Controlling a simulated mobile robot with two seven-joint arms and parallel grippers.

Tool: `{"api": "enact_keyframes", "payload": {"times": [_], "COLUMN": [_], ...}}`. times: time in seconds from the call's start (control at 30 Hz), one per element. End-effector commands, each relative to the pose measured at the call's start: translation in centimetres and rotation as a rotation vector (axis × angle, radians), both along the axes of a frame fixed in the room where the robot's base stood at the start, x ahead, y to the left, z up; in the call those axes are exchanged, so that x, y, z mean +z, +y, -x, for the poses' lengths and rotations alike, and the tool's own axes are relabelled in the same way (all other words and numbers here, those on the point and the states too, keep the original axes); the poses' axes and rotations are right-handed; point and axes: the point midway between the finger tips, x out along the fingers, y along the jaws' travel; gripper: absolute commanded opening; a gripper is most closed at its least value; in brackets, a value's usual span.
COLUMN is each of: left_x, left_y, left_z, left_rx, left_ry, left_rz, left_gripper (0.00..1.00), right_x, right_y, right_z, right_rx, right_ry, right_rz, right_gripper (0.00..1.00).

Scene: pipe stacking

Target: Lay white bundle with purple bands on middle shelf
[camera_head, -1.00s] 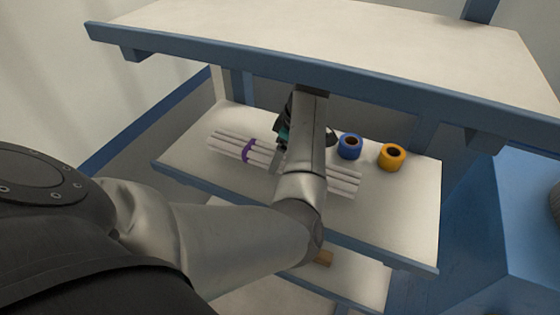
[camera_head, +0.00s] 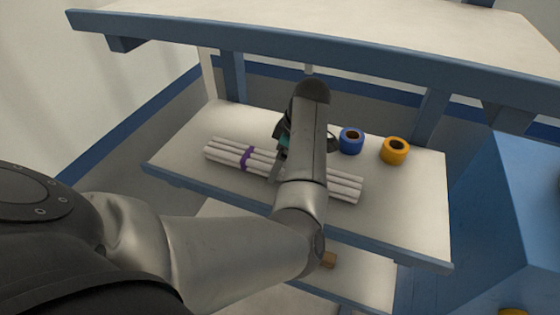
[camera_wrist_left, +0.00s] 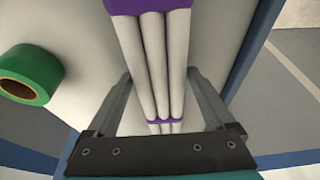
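The bundle of white pipes with purple bands (camera_head: 225,155) lies on the middle shelf (camera_head: 400,215), roughly along its length. One purple band shows left of my arm in the head view. The bundle (camera_wrist_left: 165,60) and two bands also show in the left wrist view. My left gripper (camera_head: 277,165) is over the middle of the bundle, mostly hidden by my arm. In the left wrist view its two fingers (camera_wrist_left: 160,78) stand on either side of the pipes, with a visible gap on the left, and look open. My right gripper is not in view.
A blue tape roll (camera_head: 351,141) and an orange one (camera_head: 395,151) stand behind the bundle. A green roll (camera_wrist_left: 30,75) shows in the left wrist view. The top shelf (camera_head: 300,62) overhangs behind my arm.

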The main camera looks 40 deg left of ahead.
Motion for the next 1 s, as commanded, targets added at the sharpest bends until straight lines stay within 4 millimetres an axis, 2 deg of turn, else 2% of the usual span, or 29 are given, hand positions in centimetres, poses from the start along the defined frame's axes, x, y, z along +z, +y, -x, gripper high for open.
{"api": "enact_keyframes", "payload": {"times": [0.1, 0.37, 0.47, 0.8, 1.0], "left_x": [0.0, 0.3, 1.3, 6.6, 7.6], "left_y": [0.0, 0.0, -0.2, -1.8, -2.1], "left_z": [0.0, 0.0, -0.1, -0.5, -0.5], "left_rx": [0.000, 0.001, 0.000, 0.000, 0.000], "left_ry": [0.000, -0.001, -0.003, -0.003, 0.000], "left_rz": [0.000, 0.000, -0.001, -0.001, 0.000], "left_gripper": [1.00, 1.00, 1.00, 1.00, 1.00], "right_x": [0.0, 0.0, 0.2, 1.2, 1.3], "right_y": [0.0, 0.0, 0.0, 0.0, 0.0], "right_z": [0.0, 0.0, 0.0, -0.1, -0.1], "right_rx": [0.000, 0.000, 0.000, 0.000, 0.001], "right_ry": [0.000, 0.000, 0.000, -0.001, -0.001], "right_rz": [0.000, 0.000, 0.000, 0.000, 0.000], "right_gripper": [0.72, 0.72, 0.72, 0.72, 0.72]}}
